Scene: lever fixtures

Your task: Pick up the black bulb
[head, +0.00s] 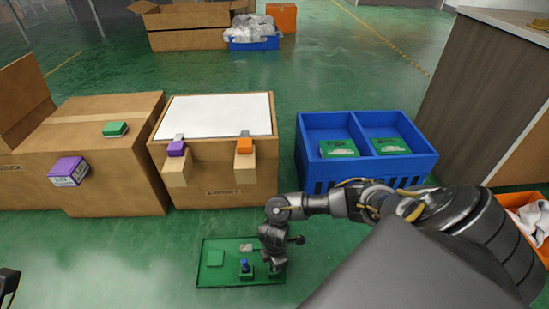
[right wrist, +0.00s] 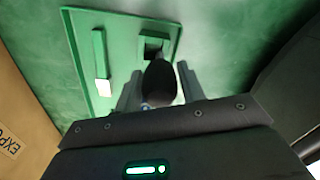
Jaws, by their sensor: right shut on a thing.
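A green board (head: 215,281) lies on the floor in front of me and also shows in the right wrist view (right wrist: 85,25). My right gripper (head: 276,268) is over the board's right end. In the right wrist view the black bulb (right wrist: 160,84) sits between its two fingers, which are shut on it. A dark square socket (right wrist: 152,46) shows just beyond the bulb. The head view does not show the black bulb clearly behind the gripper. A blue-topped piece (head: 244,266) stands on the board to the left of the gripper. A dark part of my left gripper (head: 8,284) shows at the left edge.
A cardboard box with a white top (head: 213,116) stands behind the board, with purple (head: 176,148) and orange (head: 245,146) blocks on its front. A blue two-part crate (head: 311,172) holds green pieces. Another box (head: 100,180) stands left. Green floor is free left of the board.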

